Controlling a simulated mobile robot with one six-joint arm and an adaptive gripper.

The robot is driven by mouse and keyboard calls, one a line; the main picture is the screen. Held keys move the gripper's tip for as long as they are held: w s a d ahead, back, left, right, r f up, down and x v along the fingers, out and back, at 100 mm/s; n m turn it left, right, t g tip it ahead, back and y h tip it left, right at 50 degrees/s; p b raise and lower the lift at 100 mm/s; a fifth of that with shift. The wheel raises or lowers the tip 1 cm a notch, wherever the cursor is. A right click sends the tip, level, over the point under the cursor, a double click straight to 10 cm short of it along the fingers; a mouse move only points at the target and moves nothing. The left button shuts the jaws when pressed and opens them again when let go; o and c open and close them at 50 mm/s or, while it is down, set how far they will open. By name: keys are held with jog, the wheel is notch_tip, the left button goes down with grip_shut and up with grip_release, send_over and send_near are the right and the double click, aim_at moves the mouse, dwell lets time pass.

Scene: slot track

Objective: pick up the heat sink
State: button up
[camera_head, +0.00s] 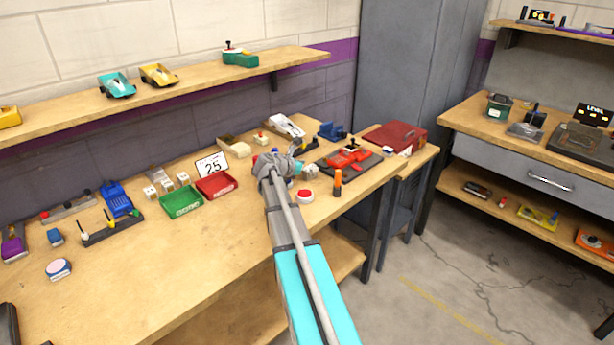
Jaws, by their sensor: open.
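My arm reaches in from the bottom middle, and my gripper (283,164) is over the middle of the long workbench (200,262). It is seen from behind and is small in the view. It is open, and no object shows held in it. I cannot pick out the heat sink for certain among the small parts. A small pale grey part (311,171) sits just right of my gripper. Whether they touch cannot be told. My gripper and wrist hide part of the bench behind them.
Left of my gripper are a red bin (216,187), a green bin (182,203) and a number card (211,164). To its right are a red button (305,195), an orange-handled tool (338,183) and a red controller (349,156). The bench's front left is mostly clear.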

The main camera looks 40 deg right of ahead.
aim_at(311, 166)
jog(key=shift+b+x, duration=0.6)
jog(key=shift+x, duration=1.3)
jog(key=shift+f, duration=0.1)
grip_shut()
